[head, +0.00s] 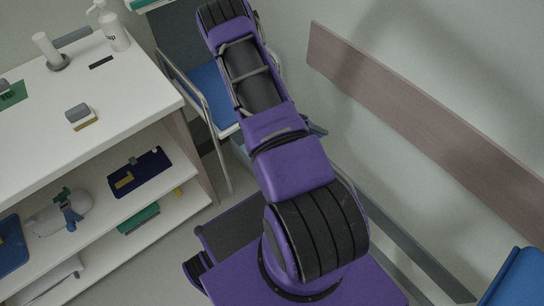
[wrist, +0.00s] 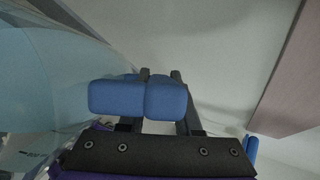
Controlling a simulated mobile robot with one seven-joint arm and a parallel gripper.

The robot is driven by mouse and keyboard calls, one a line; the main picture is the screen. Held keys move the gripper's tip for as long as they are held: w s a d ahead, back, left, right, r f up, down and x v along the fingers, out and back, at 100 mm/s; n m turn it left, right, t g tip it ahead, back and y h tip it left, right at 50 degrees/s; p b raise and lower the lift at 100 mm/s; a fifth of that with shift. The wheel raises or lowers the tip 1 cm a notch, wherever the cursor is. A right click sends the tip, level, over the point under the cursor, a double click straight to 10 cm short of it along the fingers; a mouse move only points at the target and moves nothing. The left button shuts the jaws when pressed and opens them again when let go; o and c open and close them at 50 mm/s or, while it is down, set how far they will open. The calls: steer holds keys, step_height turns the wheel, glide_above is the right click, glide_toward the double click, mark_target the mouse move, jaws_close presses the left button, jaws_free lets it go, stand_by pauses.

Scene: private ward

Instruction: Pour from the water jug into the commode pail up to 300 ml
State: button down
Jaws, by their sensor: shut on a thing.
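In the wrist view, my gripper (wrist: 142,98) shows two blue pads close together, shut on what seems to be the jug's handle, which the pads hide. The water jug (wrist: 45,75), large, pale blue and see-through, fills the left side there, with faint markings low down. Its water level cannot be made out. In the head view, my purple arm reaches up and away, and the gripper and jug are hidden or out of frame. A metal-framed chair with a blue seat (head: 208,92), perhaps the commode, stands behind the arm. I cannot make out the pail clearly.
A white shelf unit (head: 95,105) stands at left, with a soap bottle (head: 114,32) and small items on top and several things on its shelves. A brown wall rail (head: 420,110) runs along the right wall. A blue object (head: 518,280) is at the lower right corner.

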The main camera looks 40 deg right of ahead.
steer(key=shift+w+a+r+g+h+b, duration=0.1)
steer(key=shift+w+g+h+b, duration=0.15)
steer(key=shift+b, duration=0.4)
stand_by(0.7)
steer(key=shift+r, duration=0.15)
steer(key=shift+w+a+g+h+b, duration=0.15)
steer(key=shift+g+h+b, duration=0.1)
steer(key=shift+b, duration=0.2)
stand_by(0.7)
steer(key=shift+n, duration=0.3)
steer(key=shift+w+b, duration=0.15)
steer(key=shift+b, duration=0.35)
stand_by(0.6)
steer(key=shift+a, duration=0.1)
steer(key=shift+w+g+h+b, duration=0.15)
steer(key=shift+g+h+b, duration=0.15)
steer(key=shift+g+b, duration=0.15)
stand_by(1.2)
